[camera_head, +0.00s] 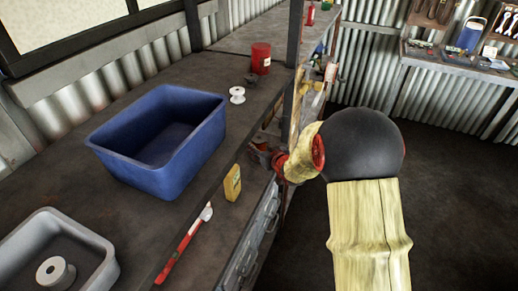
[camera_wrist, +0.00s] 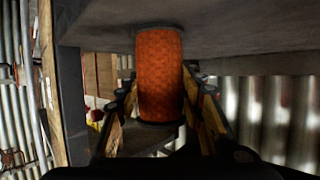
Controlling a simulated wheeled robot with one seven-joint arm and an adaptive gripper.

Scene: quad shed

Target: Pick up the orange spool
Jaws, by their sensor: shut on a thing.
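The orange spool (camera_wrist: 160,75) stands large in the middle of the wrist view, with dark flanges at its top and bottom. My gripper (camera_wrist: 165,95) has one finger on each side of it and is shut on it. In the wrist view the spool's top is close to the underside of a grey board (camera_wrist: 240,40); I cannot tell whether they touch. In the head view my gripper (camera_head: 264,155) is at the right edge of the workbench, partly hidden by my arm, and the spool is not clear there.
The workbench (camera_head: 120,215) carries a blue bin (camera_head: 140,165), a grey tray (camera_head: 98,265), white spools (camera_head: 237,95), a red cup (camera_head: 261,58), a yellow bottle (camera_head: 232,183) and a red-and-white tool (camera_head: 185,243). A dark post (camera_head: 294,35) rises near my arm. The floor at right is clear.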

